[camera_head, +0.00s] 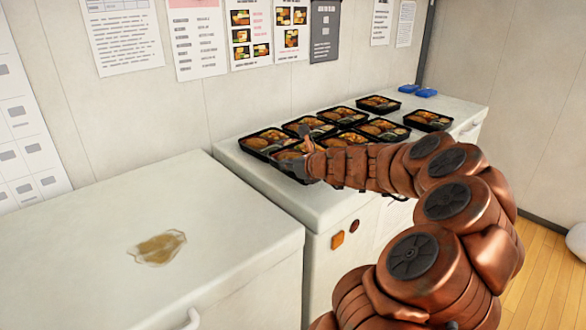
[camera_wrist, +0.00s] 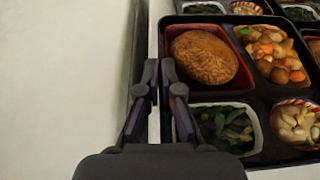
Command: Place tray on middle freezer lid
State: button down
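Black bento trays with several food compartments stand on the right white freezer lid. The nearest tray (camera_head: 287,156) is at the front left of the group, at my gripper (camera_head: 308,157). In the wrist view this tray (camera_wrist: 258,97) holds a brown patty, diced vegetables and greens. My gripper (camera_wrist: 160,68) is at its left rim, one finger on each side, close together, seemingly shut on the rim. Whether the tray is clear of the lid is hard to tell. To the left is another white freezer lid (camera_head: 90,237), empty except for a brown stain.
Other trays (camera_head: 348,115) crowd behind and right of the nearest one. Two blue items (camera_head: 426,92) lie at the far end. A gap separates the two freezers. Papers (camera_head: 123,36) hang on the wall.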

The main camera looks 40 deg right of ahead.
jog(key=d, duration=0.1)
jog(key=w+d, duration=0.2)
jog(key=shift+d+f, duration=0.25)
jog(key=shift+d, duration=0.05)
jog(key=shift+s+f, duration=0.1)
jog(key=shift+f, duration=1.65)
jog(key=c, duration=1.3)
grip_release()
jog(key=v, duration=1.2)
jog(key=shift+d+r, duration=0.1)
